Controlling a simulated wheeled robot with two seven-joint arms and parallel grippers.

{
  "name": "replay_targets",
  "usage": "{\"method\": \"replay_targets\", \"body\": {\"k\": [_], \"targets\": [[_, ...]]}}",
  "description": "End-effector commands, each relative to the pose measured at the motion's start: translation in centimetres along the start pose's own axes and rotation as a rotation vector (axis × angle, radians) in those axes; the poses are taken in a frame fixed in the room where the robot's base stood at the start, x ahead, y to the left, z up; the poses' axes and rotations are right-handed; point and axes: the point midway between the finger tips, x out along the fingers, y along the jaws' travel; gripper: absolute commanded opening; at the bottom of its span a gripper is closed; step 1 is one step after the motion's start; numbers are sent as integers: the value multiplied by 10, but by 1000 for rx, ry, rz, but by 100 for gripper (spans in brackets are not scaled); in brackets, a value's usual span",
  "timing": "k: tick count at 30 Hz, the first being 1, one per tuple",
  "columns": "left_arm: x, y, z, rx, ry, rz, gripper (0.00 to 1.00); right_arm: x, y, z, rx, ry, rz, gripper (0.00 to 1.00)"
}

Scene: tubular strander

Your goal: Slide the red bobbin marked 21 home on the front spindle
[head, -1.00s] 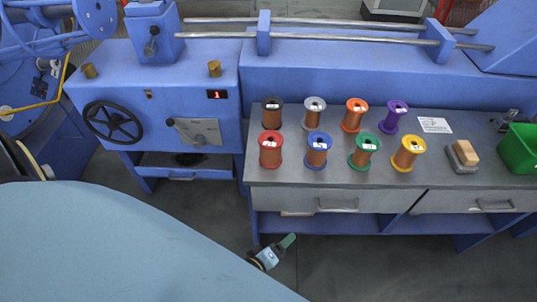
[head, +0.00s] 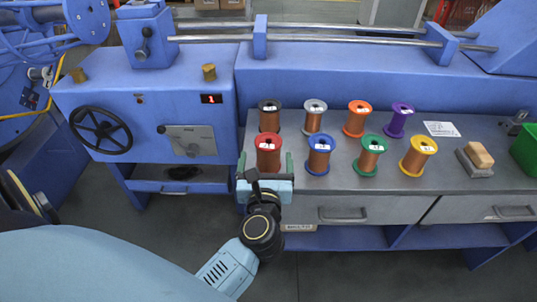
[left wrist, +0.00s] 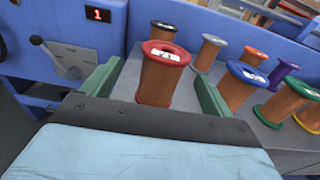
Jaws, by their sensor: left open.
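The red-flanged bobbin (head: 268,156) with copper-coloured winding stands upright at the front left of the grey bench top. Its label is too small to read for certain. My left gripper (head: 267,168) is open, with a green finger on each side of the bobbin's lower part. In the left wrist view the red bobbin (left wrist: 161,75) stands between and beyond the open fingertips, with gaps on both sides. The front spindle cannot be made out in these frames. My right gripper is not in view.
Several other bobbins stand close by: black (head: 270,116), silver (head: 314,117), blue (head: 319,153), green (head: 370,156), orange, purple and yellow. A block on a grey base (head: 476,160) and a green bin (head: 525,150) are at the right. The blue machine with a handwheel (head: 101,131) is at the left.

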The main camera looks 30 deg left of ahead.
Motion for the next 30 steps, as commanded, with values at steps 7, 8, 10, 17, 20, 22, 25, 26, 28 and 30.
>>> {"method": "replay_targets", "body": {"k": [7,8,10,17,20,22,25,26,28,30], "targets": [[22,-1,-1,2,-1,-1,87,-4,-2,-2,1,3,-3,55],[25,-1,-1,3,-1,-1,87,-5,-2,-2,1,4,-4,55],[34,-2,-2,4,-4,-1,87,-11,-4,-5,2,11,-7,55],[66,-6,-3,4,-3,-2,87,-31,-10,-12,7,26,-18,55],[72,-6,-3,5,-1,-2,87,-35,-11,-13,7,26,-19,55],[73,-6,-3,5,0,-2,87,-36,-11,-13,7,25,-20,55],[72,-6,-3,4,0,-2,87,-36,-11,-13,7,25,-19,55],[72,-6,-3,4,0,-2,87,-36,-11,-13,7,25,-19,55],[72,-6,-3,4,0,-2,81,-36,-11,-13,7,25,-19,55],[72,-6,-3,4,0,-2,72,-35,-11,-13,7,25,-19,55]]}}
